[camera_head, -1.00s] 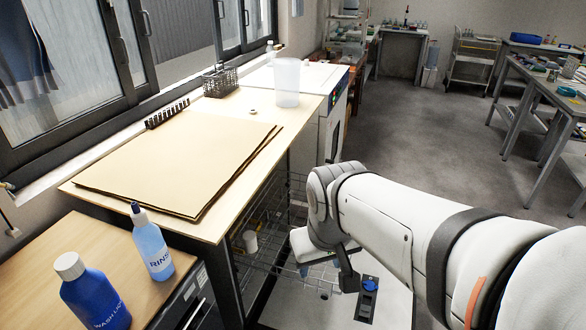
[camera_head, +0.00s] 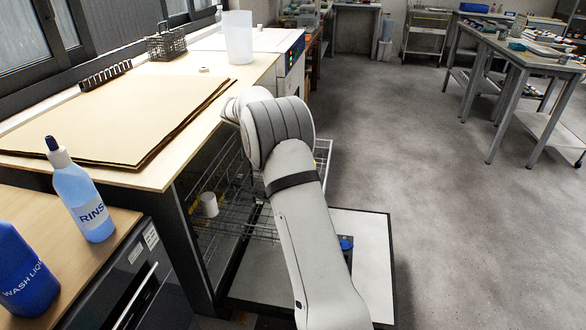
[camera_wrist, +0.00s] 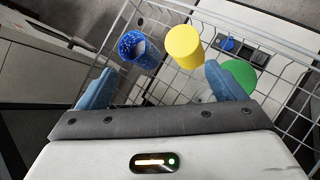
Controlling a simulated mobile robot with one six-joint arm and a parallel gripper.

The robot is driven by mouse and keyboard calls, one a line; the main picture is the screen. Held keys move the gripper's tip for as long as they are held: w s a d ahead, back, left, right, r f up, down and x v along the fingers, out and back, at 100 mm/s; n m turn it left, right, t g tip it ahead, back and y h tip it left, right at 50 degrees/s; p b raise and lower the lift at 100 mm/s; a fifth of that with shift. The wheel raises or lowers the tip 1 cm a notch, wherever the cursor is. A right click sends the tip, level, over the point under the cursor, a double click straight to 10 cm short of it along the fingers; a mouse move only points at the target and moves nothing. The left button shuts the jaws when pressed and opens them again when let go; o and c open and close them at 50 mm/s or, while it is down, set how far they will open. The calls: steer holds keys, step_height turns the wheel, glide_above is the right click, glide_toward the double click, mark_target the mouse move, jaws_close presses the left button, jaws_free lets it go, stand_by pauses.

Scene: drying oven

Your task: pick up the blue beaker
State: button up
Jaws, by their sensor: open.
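The blue beaker (camera_wrist: 138,50) stands in a wire basket in the wrist view, upper left of centre, its open top facing the camera. A yellow cylinder (camera_wrist: 184,46) is close to its right, and a green round piece (camera_wrist: 238,75) lies further right, partly behind a finger. My gripper (camera_wrist: 160,70) is open, with its two blue fingers spread and nothing between them. The blue beaker lies beyond the fingertips, nearer the left finger. In the head view my arm hides the gripper, and I cannot make out the blue beaker.
The pulled-out wire basket (camera_head: 323,160) has thin rims around the gripper's area. A white cup (camera_head: 209,205) is in it. The wooden bench (camera_head: 150,175) with brown sheets overhangs on the left. A rinse bottle (camera_head: 85,195) stands nearby. Open floor lies right.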

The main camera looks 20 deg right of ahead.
steer(key=w+d+f+n+h+b, duration=0.1)
steer(key=w+f, duration=0.2)
steer(key=f, duration=0.1)
steer(key=w+d+f+n+b, duration=0.1)
steer(key=w+f+n, duration=0.1)
steer(key=f, duration=0.3)
steer(key=w+d+f+n+t+h+b, duration=0.1)
steer(key=w+f+n+b, duration=0.1)
steer(key=w+f, duration=0.2)
steer(key=shift+d+f+h, duration=0.15)
steer(key=shift+f+h, duration=0.15)
steer(key=shift+f, duration=0.25)
steer(key=shift+b+x, duration=0.65)
steer(key=shift+x, duration=3.25)
steer(key=shift+c, duration=0.2)
steer(key=c, duration=1.1)
steer(key=shift+c, duration=0.2)
steer(key=shift+r, duration=0.15)
